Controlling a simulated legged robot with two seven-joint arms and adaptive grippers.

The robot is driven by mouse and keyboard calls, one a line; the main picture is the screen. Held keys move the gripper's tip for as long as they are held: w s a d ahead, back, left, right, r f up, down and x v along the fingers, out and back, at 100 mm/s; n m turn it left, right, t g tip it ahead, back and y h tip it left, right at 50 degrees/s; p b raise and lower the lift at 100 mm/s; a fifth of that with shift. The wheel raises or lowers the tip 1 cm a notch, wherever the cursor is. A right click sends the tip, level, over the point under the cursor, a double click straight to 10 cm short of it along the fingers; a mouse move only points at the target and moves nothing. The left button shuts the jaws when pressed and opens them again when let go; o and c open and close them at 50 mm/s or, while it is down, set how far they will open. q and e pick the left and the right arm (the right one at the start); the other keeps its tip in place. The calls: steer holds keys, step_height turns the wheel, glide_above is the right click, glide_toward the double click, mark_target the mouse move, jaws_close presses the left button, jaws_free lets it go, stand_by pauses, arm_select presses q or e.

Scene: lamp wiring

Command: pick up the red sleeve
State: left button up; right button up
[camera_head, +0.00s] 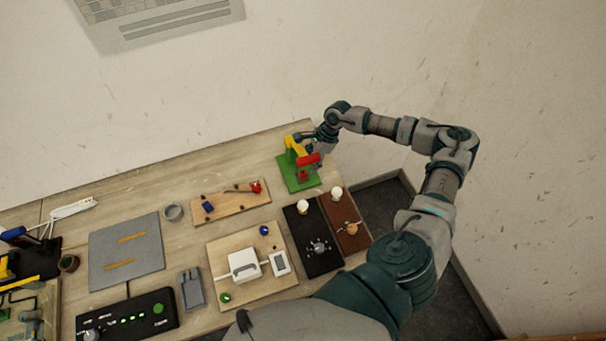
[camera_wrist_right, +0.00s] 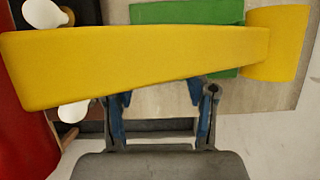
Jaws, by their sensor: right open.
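In the head view, a small red piece (camera_head: 256,187) lies at the right end of a wooden board (camera_head: 228,206); it may be the red sleeve, but it is too small to be sure. My right gripper (camera_head: 323,143) is well away from it, at a green-based stand (camera_head: 299,176) with a yellow arm (camera_head: 293,145) and a red block (camera_head: 309,159). In the right wrist view, my open fingers (camera_wrist_right: 162,98) reach to the yellow arm (camera_wrist_right: 140,60), which hides their tips; I cannot tell whether they touch. The red block (camera_wrist_right: 22,125) fills the left edge. My left gripper is out of view.
Two white bulbs (camera_head: 303,206) (camera_head: 336,192) stand on dark and brown boards in front of the stand. A grey mat (camera_head: 124,257), a grey ring (camera_head: 173,212) and a black control box (camera_head: 126,320) occupy the left. Bare table lies behind the wooden board.

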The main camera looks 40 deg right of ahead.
mark_target(305, 171)
steer(key=x, duration=0.5)
steer(key=shift+p, duration=0.3)
steer(key=shift+f, duration=0.15)
steer(key=shift+d+f, duration=0.1)
steer(key=shift+d, duration=0.25)
steer(key=c, duration=0.8)
steer(key=shift+a, duration=0.15)
steer(key=shift+c, duration=0.9)
steer(key=shift+a, duration=0.25)
steer(key=shift+r, duration=0.2)
